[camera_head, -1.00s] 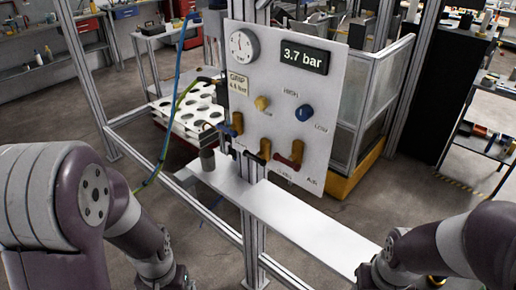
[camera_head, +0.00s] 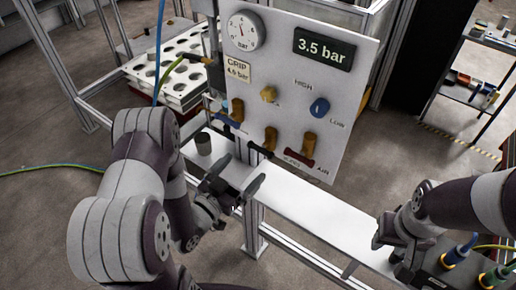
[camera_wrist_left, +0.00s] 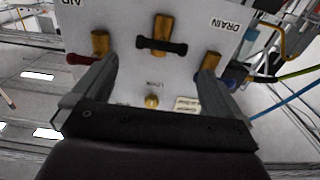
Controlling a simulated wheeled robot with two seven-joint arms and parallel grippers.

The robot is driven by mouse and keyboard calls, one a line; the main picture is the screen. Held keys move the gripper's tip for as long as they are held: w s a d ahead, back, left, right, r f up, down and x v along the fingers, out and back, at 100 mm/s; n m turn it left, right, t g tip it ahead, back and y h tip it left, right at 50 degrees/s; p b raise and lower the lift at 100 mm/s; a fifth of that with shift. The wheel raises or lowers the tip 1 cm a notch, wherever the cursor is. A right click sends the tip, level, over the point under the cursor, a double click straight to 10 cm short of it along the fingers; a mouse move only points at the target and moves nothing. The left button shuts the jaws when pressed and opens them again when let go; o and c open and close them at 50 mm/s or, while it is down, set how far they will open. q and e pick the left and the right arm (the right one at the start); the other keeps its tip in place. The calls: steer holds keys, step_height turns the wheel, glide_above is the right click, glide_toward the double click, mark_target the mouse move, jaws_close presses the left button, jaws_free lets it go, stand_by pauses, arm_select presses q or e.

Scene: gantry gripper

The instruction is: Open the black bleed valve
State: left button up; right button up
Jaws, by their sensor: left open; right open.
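The black bleed valve (camera_head: 261,150) has a brass body and a black lever, at the lower middle of the upright white panel (camera_head: 345,110). In the left wrist view its black lever (camera_wrist_left: 162,46) lies crosswise over the brass body, between my two fingers and beyond them. My left gripper (camera_head: 238,183) is open and empty, below and in front of the valve, apart from it; its fingers also show in the left wrist view (camera_wrist_left: 155,88). My right gripper (camera_head: 396,240) is open at the lower right, away from the panel.
A red-levered valve (camera_head: 300,159) and a blue-levered valve (camera_head: 228,121) flank the black one. Above are a yellow knob (camera_head: 269,94), a blue knob (camera_head: 320,107), a gauge (camera_head: 246,31) and a display (camera_head: 323,48) reading 3.5 bar. A white shelf (camera_head: 320,210) runs below.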

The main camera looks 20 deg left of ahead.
mark_target(259, 151)
arm_select(q)
steer(key=p+x, duration=0.1)
steer(key=x, duration=0.5)
steer(key=shift+w+a, duration=0.1)
steer(key=shift+a, duration=0.05)
steer(key=shift+w+d, duration=0.25)
steer(key=shift+w, duration=0.25)
steer(key=shift+w+f, duration=0.1)
steer(key=shift+w, duration=0.15)
steer(key=c, duration=0.7)
